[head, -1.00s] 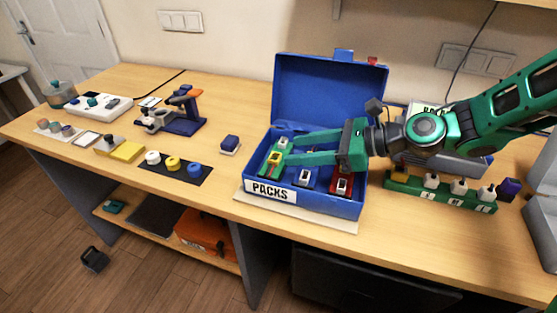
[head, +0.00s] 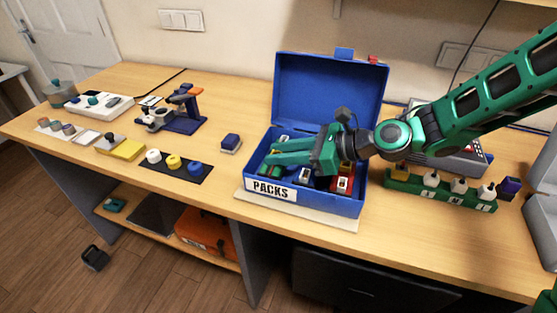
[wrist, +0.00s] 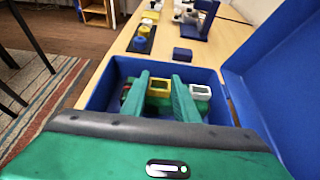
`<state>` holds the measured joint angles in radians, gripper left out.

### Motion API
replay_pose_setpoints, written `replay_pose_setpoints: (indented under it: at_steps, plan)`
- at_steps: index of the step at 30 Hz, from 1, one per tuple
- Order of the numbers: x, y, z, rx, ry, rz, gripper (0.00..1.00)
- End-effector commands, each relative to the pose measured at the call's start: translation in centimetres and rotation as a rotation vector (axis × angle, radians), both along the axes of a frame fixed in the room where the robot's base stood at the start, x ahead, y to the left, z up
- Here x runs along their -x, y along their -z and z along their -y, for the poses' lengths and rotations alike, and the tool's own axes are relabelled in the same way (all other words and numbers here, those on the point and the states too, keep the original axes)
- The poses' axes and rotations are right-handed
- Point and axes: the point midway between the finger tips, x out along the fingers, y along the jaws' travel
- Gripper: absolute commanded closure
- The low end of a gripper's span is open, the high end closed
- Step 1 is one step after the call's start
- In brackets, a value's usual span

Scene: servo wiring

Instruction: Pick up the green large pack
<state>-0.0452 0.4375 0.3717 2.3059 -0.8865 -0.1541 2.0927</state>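The green large pack (wrist: 157,102) is green with a yellow part on top. In the wrist view it shows between my gripper's two fingers, inside the blue box (wrist: 103,88). In the head view my fingers and hand largely cover it, at the box's left side. My gripper (head: 271,152) has its two green fingers apart, reaching down into the box; they also show in the wrist view (wrist: 161,80). The fingers lie on either side of the yellow part. I cannot tell whether they touch the pack. A white-topped part (wrist: 200,92) shows just right of the right finger.
The box (head: 343,206) carries a PACKS label, and its lid (head: 328,90) stands open behind. A pack with a white top and red body (head: 343,185) is in its right side. A blue block (head: 230,143) lies left of the box. A green rack (head: 440,193) stands to the right.

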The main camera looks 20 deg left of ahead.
Motion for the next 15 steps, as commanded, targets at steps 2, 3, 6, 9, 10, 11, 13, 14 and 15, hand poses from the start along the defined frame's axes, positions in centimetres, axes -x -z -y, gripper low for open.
replay_pose_setpoints:
  at_steps: [2, 3, 6, 9, 10, 11, 13, 14, 15]
  plan:
    - [-0.05, -0.01, 0.02, 0.0, 0.001, 0.0, 1.0]
    - [-0.05, -0.01, 0.02, 0.0, 0.001, 0.0, 1.0]
    - [-0.06, -0.12, -0.01, -0.002, 0.001, 0.001, 1.0]
    - [-0.06, -0.13, -0.02, -0.002, 0.0, 0.002, 1.0]
    - [-0.06, -0.14, -0.01, -0.002, 0.0, 0.002, 1.0]
    - [-0.06, -0.2, -0.01, -0.002, 0.0, 0.002, 1.0]
    - [-0.06, -0.45, -0.02, -0.003, 0.0, 0.003, 1.0]
    - [-0.07, -0.63, -0.02, -0.003, 0.001, 0.004, 1.0]
    - [-0.08, -0.95, -0.02, -0.003, 0.0, 0.005, 1.0]
